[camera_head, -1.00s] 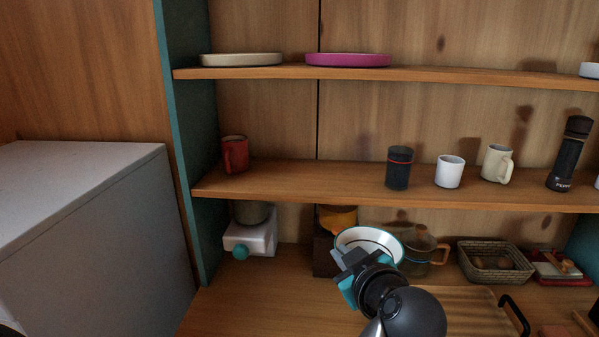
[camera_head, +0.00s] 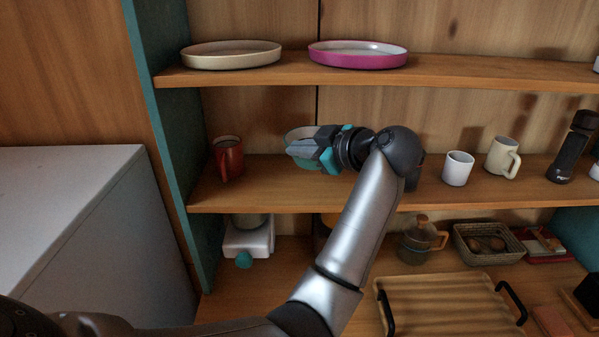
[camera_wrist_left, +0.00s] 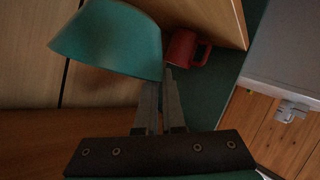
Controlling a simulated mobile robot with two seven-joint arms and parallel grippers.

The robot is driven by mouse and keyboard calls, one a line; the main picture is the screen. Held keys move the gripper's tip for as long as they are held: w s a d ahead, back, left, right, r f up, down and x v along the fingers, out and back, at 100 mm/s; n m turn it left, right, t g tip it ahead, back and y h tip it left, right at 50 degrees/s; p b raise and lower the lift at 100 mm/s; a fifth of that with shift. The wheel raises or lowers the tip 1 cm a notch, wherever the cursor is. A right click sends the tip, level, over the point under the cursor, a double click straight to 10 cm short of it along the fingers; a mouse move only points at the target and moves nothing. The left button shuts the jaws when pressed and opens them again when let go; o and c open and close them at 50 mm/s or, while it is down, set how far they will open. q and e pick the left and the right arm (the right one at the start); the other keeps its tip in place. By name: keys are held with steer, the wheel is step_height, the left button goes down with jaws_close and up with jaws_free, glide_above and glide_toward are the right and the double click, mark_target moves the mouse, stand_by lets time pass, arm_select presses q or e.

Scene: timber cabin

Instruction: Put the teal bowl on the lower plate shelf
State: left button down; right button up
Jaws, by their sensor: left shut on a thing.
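My left gripper (camera_head: 322,150) is shut on the rim of the teal bowl (camera_head: 297,138). In the head view the bowl shows its pale inside and lies in front of the gap between the two shelves, right of the red mug. I cannot tell whether it is over the mug shelf or in front of it. In the left wrist view the teal outside of the bowl (camera_wrist_left: 108,40) is at upper left, its edge at the fingers (camera_wrist_left: 164,100). The plate shelf (camera_head: 450,72) holds a cream plate (camera_head: 230,57) and a magenta plate (camera_head: 358,58). My right gripper is not in view.
The mug shelf (camera_head: 265,195) holds a red mug (camera_head: 228,158), a white cup (camera_head: 457,168), a cream mug (camera_head: 502,157) and a dark grinder (camera_head: 572,148). A teal side panel (camera_head: 165,110) bounds the shelves at left.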

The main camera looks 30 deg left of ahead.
arm_select(q)
step_height(320, 180, down, 5)
steer(key=shift+f, duration=0.3)
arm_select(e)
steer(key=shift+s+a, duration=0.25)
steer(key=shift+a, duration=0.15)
arm_select(q)
steer(key=shift+f, duration=0.15)
steer(key=c, duration=1)
jaws_free()
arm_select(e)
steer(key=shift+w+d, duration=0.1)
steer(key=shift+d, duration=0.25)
